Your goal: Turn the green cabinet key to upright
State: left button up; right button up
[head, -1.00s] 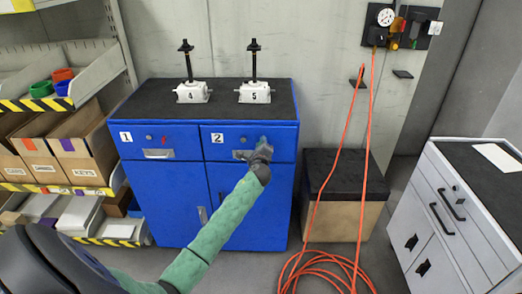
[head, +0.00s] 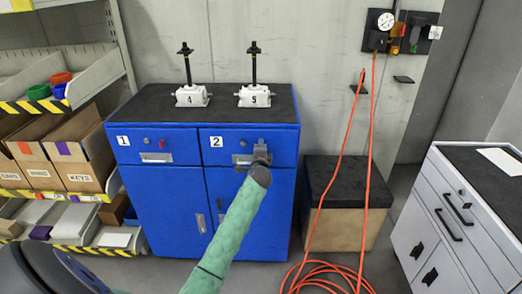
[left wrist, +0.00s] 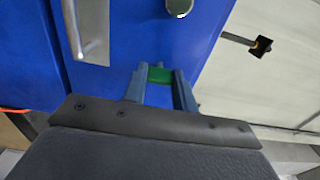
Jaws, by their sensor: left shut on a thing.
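My left gripper (head: 262,149) is at the front of drawer 2 on the blue cabinet (head: 255,222), just right of its lock and near its handle. In the left wrist view my left gripper (left wrist: 158,84) is shut on the green key (left wrist: 160,74), which shows as a small green piece between the fingertips. The blue cabinet front lies right behind it. In the head view the gripper hides the key, so its angle is hard to tell. My right gripper is not in view.
A red key (head: 163,143) sits in drawer 1 to the left. Two white screw jacks, 4 (head: 191,97) and 5 (head: 254,97), stand on the cabinet top. An orange hose (head: 320,281) coils on the floor at right. A shelf (head: 75,78) stands at left.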

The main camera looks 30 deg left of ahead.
pick_arm(q)
jog(key=shift+o, duration=0.2)
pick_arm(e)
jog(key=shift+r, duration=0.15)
pick_arm(q)
jog(key=o, duration=1)
jog(key=shift+c, duration=0.2)
jog(key=b+v, duration=0.2)
jog(key=v, duration=0.5)
jog(key=shift+s, duration=0.4)
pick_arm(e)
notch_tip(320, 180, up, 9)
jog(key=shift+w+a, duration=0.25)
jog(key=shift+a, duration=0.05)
pick_arm(q)
jog(key=shift+d, duration=0.15)
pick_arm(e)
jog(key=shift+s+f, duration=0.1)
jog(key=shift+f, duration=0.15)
